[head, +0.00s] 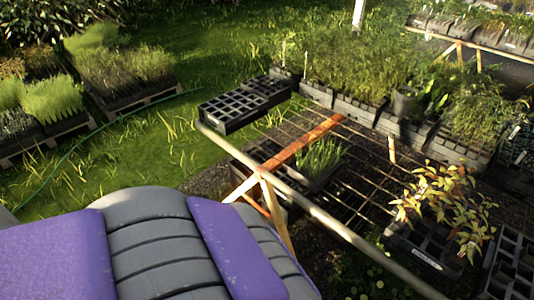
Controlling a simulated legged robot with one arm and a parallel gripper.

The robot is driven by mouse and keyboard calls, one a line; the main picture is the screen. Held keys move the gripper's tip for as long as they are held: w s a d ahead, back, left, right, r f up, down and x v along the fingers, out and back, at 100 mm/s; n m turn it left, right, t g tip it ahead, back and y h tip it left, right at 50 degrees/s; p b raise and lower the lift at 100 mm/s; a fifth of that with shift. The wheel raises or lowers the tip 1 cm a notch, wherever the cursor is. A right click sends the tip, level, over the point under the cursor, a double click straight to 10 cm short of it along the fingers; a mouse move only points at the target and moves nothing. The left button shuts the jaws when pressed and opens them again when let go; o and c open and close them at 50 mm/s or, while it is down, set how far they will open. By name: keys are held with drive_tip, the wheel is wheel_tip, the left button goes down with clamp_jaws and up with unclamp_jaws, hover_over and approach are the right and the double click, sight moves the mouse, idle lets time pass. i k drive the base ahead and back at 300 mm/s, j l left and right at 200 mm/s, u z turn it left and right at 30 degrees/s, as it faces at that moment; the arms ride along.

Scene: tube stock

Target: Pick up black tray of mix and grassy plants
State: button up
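A black tray (322,180) with a tuft of bright green grassy plants (320,157) sits at the wire-mesh bench, near the middle of the head view. The orange-brown crossbar and bench frame partly cover it. I cannot tell for certain whether it rests on the mesh or below it. Other black trays with grassy plants (52,98) stand on pallets at the left. My gripper is not in view; only my purple and grey body shows at the bottom.
Empty black cell trays (233,112) sit at the bench's left corner. Planted trays (345,108) line its back. A leafy plant (440,205) in a black tray stands at the right. The bench's front rail (330,220) crosses before me. Grass at left is open, with a hose (75,150).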

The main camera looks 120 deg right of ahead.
sight(315, 169)
drive_tip(key=z, duration=4.8)
drive_tip(key=i+l+z, duration=0.2)
drive_tip(key=i, duration=0.2)
drive_tip(key=i+l+z, duration=0.2)
drive_tip(key=i, duration=0.25)
drive_tip(key=i+l+z, duration=0.2)
drive_tip(key=i, duration=0.2)
